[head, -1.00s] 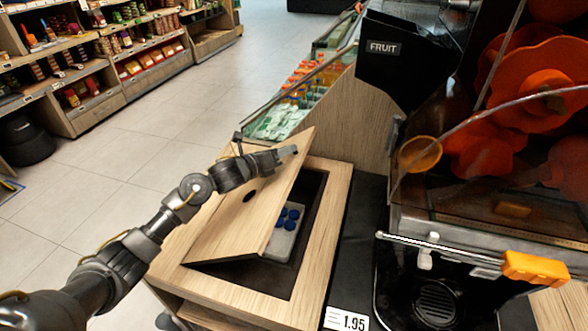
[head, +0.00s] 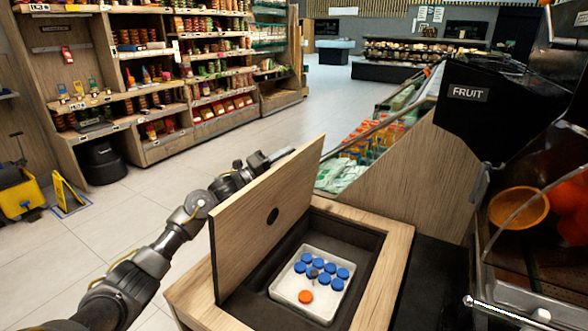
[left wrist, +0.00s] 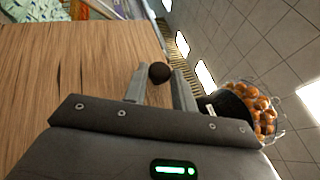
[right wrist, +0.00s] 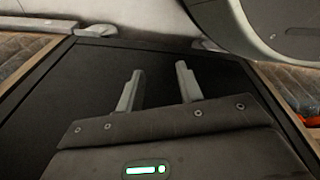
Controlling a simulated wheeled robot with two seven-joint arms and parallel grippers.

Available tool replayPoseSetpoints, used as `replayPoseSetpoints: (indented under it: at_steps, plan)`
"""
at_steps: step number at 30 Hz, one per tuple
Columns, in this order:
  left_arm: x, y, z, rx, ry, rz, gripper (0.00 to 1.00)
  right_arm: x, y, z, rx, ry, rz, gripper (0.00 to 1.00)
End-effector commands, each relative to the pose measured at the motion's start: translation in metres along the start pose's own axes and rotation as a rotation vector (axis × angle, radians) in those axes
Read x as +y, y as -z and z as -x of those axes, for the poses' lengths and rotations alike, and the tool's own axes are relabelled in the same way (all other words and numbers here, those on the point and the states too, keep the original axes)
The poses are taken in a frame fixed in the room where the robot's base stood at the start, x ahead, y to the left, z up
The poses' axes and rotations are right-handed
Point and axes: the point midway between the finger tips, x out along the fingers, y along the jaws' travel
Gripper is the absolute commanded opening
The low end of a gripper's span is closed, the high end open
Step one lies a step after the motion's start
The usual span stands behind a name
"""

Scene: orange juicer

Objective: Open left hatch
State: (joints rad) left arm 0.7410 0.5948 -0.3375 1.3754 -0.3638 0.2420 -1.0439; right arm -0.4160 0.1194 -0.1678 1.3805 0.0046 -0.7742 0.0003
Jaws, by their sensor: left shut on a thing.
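The left hatch (head: 262,225) is a wooden panel with a dark round spot. It stands steeply raised along the left side of its opening. Its wood also fills the left of the left wrist view (left wrist: 60,85). My left gripper (head: 268,160) is behind the raised panel, partly hidden by it. In the left wrist view, its fingers are closed around a dark round knob (left wrist: 160,72). My right gripper (right wrist: 159,82) has its fingers apart with nothing between them, over a dark flat surface. It is not in the head view.
The open compartment holds a white tray (head: 324,308) with several blue caps and one orange cap (head: 305,297). The counter's wooden rim (head: 390,270) surrounds it. A black bin marked FRUIT (head: 490,110) and an orange bowl (head: 518,207) stand at right.

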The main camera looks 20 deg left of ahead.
Motion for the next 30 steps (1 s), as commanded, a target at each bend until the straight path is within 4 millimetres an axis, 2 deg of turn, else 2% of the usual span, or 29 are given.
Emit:
replayPoseSetpoints:
  at_steps: [6,19,20,21,24,30]
  plan:
    - [0.002,-0.011,0.005,-0.017,0.014,0.034,0.0,-0.003,0.012,0.009,0.009,0.004,-0.004,0.36]
    - [0.002,-0.012,0.006,-0.019,0.016,0.041,0.0,-0.003,0.014,0.011,0.011,0.005,-0.005,0.36]
    - [0.002,-0.012,0.006,-0.019,0.016,0.04,0.29,-0.003,0.014,0.011,0.011,0.004,-0.005,0.36]
    - [0.002,-0.012,0.006,-0.019,0.016,0.04,0.34,-0.003,0.014,0.011,0.011,0.004,-0.005,0.36]
    - [0.002,-0.012,0.005,-0.019,0.016,0.04,0.47,-0.003,0.014,0.011,0.011,0.004,-0.005,0.36]
    - [0.002,-0.011,0.005,-0.018,0.016,0.04,0.47,-0.003,0.014,0.011,0.011,0.004,-0.006,0.36]
